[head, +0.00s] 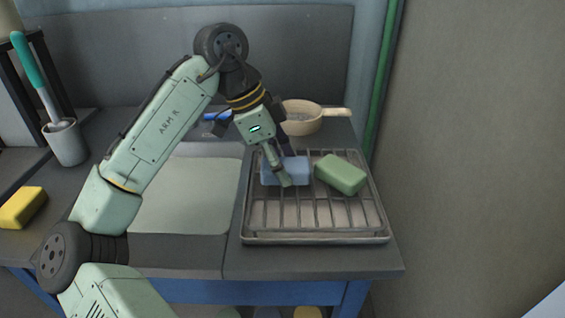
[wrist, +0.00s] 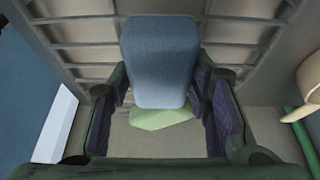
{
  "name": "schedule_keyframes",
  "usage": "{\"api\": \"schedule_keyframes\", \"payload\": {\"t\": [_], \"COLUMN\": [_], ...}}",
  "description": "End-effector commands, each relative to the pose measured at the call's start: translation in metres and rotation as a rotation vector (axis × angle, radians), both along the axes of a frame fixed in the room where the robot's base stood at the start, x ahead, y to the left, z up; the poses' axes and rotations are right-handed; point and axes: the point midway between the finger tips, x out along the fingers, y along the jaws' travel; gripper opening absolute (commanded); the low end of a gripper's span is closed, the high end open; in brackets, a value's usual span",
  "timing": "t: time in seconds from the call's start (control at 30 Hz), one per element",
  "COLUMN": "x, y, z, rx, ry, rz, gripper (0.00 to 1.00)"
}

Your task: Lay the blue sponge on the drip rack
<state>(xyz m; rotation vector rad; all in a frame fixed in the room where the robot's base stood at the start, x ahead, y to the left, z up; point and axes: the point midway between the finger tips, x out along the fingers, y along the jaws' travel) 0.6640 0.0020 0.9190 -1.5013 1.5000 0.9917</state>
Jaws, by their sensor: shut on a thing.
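The blue sponge (head: 297,168) is between the fingers of my gripper (head: 284,169), over the back left part of the drip rack (head: 315,238). In the wrist view the blue sponge (wrist: 160,62) fills the gap between the fingers of my gripper (wrist: 161,85), with the rack's bars (wrist: 80,32) behind it. My gripper is shut on it. I cannot tell whether its underside touches the bars. The near finger hides part of the sponge in the head view.
A green sponge (head: 341,175) lies on the rack just right of the blue one. A beige pan (head: 302,118) stands behind the rack. A sink basin (head: 190,205) is to the left, and a yellow sponge (head: 23,207) lies at far left. The rack's front is clear.

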Motion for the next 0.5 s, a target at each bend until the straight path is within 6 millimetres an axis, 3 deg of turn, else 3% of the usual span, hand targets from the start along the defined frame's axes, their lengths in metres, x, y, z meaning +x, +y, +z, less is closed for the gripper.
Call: {"api": "schedule_keyframes", "payload": {"t": [0.43,0.47,0.5], "x": [-0.0003,-0.0003,-0.0002], "y": [-0.0001,0.0,0.0], "z": [-0.0095,-0.009,-0.0087], "rx": [-0.001,0.0,0.0], "ry": [-0.001,-0.002,-0.002], "rz": [-0.001,0.0,0.0], "gripper": [0.26,0.46,0.49]}}
